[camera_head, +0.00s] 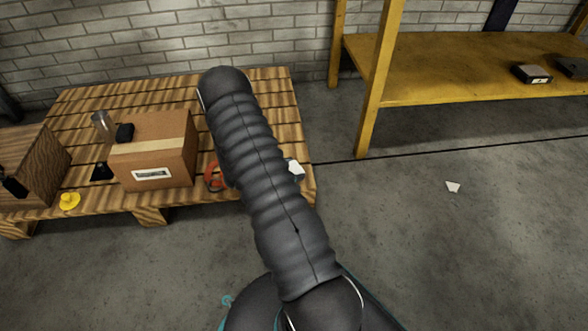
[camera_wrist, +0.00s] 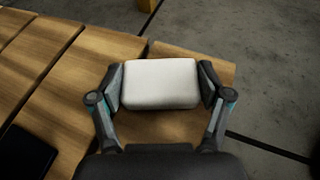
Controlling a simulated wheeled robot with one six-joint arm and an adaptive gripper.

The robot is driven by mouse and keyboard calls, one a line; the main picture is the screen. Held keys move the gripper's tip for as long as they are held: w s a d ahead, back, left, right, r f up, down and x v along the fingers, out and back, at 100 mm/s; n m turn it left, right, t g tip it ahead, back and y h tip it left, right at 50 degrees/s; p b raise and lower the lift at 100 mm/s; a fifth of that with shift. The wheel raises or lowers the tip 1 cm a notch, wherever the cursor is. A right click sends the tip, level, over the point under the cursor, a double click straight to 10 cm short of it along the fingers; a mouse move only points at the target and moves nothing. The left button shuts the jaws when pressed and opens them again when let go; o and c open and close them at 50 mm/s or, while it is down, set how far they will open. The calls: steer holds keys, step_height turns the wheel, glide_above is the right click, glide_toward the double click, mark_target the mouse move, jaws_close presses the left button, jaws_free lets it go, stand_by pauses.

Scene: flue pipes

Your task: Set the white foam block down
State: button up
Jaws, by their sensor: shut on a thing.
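The white foam block (camera_wrist: 160,84) is a pale, rounded rectangular piece. In the wrist view my gripper (camera_wrist: 161,86) is shut on it, with one finger against each short side. The block is over the wooden slats (camera_wrist: 150,128) close to the pallet's edge. I cannot tell whether its underside touches the wood. In the head view a small part of the white block (camera_head: 295,168) shows at the pallet's right edge, beside my arm.
The wooden pallet (camera_head: 75,104) also carries a cardboard box (camera_head: 153,156), a wooden crate (camera_head: 30,165), an orange ring-like thing (camera_head: 212,177) and a yellow thing (camera_head: 69,201). A dark flat thing (camera_wrist: 22,152) lies left of the gripper. A yellow shelf (camera_head: 450,68) stands at right. Bare floor lies between.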

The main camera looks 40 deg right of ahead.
steer(key=o, duration=0.9)
steer(key=shift+f, duration=0.1)
